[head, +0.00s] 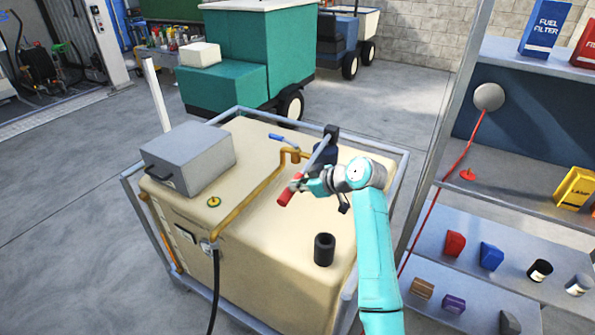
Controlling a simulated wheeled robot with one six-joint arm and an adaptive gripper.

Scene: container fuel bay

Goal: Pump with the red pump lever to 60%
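The red pump lever (287,194) has a grey bar that slopes from a dark pivot at the top down to a red grip at its lower left. It stands over the top of the beige tank (265,240). My gripper (300,185) reaches in from the right, with its fingertips at the upper end of the red grip. My fingers are small here and partly merge with the lever, so I cannot tell whether they are closed around it. A dark blue pump body (325,153) is partly hidden behind the lever and my wrist. No percentage reading is legible.
A grey box (188,158), a brass pipe (252,194), a blue-handled valve (284,138) and a black cylinder (324,249) are on the tank. A grey rail frame (305,129) surrounds it. A shelf (540,160) with parts stands at right. Open floor lies to the left.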

